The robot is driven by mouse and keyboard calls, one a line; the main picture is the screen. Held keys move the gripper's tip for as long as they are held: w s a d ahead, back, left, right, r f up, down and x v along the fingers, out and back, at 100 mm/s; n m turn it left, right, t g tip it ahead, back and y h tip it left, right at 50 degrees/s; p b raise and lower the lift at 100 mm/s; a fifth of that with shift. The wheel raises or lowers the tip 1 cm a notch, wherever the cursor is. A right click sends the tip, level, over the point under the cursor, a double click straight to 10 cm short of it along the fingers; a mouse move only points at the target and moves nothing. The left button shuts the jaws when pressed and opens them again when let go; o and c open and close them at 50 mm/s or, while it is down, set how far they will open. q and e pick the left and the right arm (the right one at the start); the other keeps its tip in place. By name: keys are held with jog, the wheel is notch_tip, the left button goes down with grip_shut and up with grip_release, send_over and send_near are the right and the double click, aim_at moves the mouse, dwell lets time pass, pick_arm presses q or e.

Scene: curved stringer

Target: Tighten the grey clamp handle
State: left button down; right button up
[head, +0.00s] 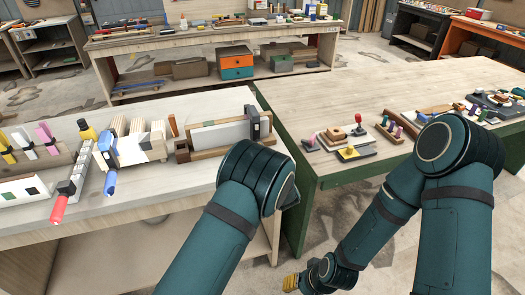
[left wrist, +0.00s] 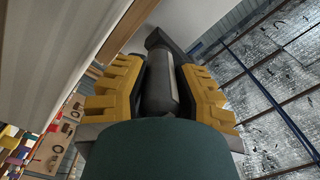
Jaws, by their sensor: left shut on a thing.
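The grey clamp (head: 254,124) sits at the right end of a white board with wooden strips on the near left bench. In the left wrist view its dark grey handle (left wrist: 160,88) lies between the yellow finger pads of my left gripper (left wrist: 162,75). My left gripper is shut on this handle, with a pad on each side. In the head view my left arm hides that gripper and the handle. My right gripper (head: 291,283) hangs low beside the bench, away from the clamp. Only its yellow tip shows, so its opening is unclear.
A blue-handled clamp (head: 110,180) and a red-handled clamp (head: 60,207) stand further left, with yellow, white and pink ones behind. A green-sided table (head: 330,175) to the right carries small blocks and tools.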

pick_arm(q)
jog(key=m+p, duration=0.1)
jog(key=m, duration=0.2)
jog(key=shift+m, duration=0.4)
jog(key=m, duration=0.4)
jog(key=shift+r+m+p, duration=0.1)
jog(key=shift+m+p, duration=0.2)
jog(key=m, duration=0.8)
jog(key=shift+m, duration=0.3)
dwell(0.8)
jog(key=c, duration=0.7)
grip_release()
